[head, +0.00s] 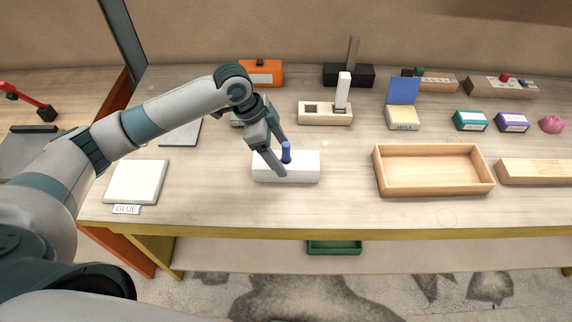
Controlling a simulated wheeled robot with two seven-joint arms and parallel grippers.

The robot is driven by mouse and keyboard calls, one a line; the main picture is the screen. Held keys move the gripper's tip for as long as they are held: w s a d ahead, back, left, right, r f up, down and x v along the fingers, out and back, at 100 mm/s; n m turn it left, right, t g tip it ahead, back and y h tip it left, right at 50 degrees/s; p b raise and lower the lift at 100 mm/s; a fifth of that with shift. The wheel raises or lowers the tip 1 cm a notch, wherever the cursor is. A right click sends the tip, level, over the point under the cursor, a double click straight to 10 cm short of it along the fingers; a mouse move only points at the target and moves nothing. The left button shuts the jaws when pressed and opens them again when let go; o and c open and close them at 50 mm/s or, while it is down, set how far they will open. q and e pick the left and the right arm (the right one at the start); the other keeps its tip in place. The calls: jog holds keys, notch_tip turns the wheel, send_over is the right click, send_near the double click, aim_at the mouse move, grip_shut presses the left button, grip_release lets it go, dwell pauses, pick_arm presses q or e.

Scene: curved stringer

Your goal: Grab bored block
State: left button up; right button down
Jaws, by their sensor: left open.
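A white block (305,170) lies on the workbench near the middle, with a short blue peg (287,152) upright at its top; I cannot tell how deep the peg sits. My left gripper (281,158) is open and reaches down over the left part of this block, its fingers close to the peg. The near finger hides part of the block. Behind it, a pale wooden block (325,118) has a dark square hole (311,108) and a white upright piece (343,90) at its right. I cannot tell for certain which is the bored block. My right gripper is out of view.
An empty wooden tray (434,190) stands right of the white block. A pale pad (137,182) with a GLUE label (127,210) lies at left. An orange box (262,73) and a black block (348,75) stand behind.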

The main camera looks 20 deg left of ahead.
aim_at(282, 157)
pick_arm(q)
jog(key=shift+d+f+p, duration=0.15)
jog(key=shift+f+p, duration=0.15)
jog(key=shift+p, duration=0.1)
jog(key=p+x, duration=0.1)
jog(key=x, duration=0.2)
jog(key=shift+s+f+p, duration=0.1)
jog(key=shift+p, duration=0.2)
jog(key=shift+d+f, duration=0.15)
jog(key=shift+f, duration=0.5)
jog(key=shift+c, duration=0.6)
jog(key=c, duration=1.3)
jog(key=shift+o, duration=0.2)
